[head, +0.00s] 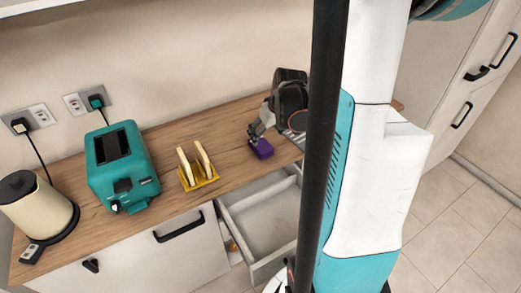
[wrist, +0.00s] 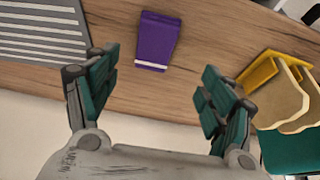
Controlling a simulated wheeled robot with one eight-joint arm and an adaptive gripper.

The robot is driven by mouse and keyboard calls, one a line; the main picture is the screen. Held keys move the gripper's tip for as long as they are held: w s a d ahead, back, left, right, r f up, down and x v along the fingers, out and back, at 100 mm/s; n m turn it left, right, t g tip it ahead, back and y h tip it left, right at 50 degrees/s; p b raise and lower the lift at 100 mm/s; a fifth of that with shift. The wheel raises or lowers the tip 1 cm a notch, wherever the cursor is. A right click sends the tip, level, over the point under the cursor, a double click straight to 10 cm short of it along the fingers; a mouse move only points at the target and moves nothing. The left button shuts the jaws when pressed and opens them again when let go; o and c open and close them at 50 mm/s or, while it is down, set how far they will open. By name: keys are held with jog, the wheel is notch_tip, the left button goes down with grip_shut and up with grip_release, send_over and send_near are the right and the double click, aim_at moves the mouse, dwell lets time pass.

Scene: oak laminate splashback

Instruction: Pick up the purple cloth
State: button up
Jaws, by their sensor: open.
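The purple cloth (head: 261,148) is a small folded block on the wooden counter, towards its right end. In the wrist view the cloth (wrist: 157,40) lies at upper centre, with a pale stripe across its lower end. My gripper (head: 266,124) is above the counter right by the cloth in the head view, partly hidden by its own dark wrist. In the wrist view my gripper (wrist: 158,72) has its two teal-padded fingers wide apart. The cloth shows beyond and between the fingertips, and nothing is held.
A yellow rack (head: 201,180) with bread slices stands left of the cloth. A teal toaster (head: 121,166) and a cream kettle (head: 38,206) stand further left. A drawer (head: 262,222) is open below the counter. A grey ridged item (wrist: 45,30) lies beside the cloth.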

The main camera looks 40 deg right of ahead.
jog(key=b, duration=0.1)
send_over(262, 145)
jog(key=s+a, duration=0.1)
jog(key=s, duration=0.1)
notch_tip(262, 145, down, 5)
jog(key=shift+r, duration=0.15)
jog(key=b+x, duration=0.2)
jog(key=x, duration=0.1)
jog(key=b+x, duration=0.1)
jog(key=x, duration=0.1)
jog(key=shift+d, duration=0.3)
jog(key=shift+s, duration=0.1)
jog(key=c, duration=1.2)
notch_tip(262, 145, up, 20)
jog(key=p, duration=0.7)
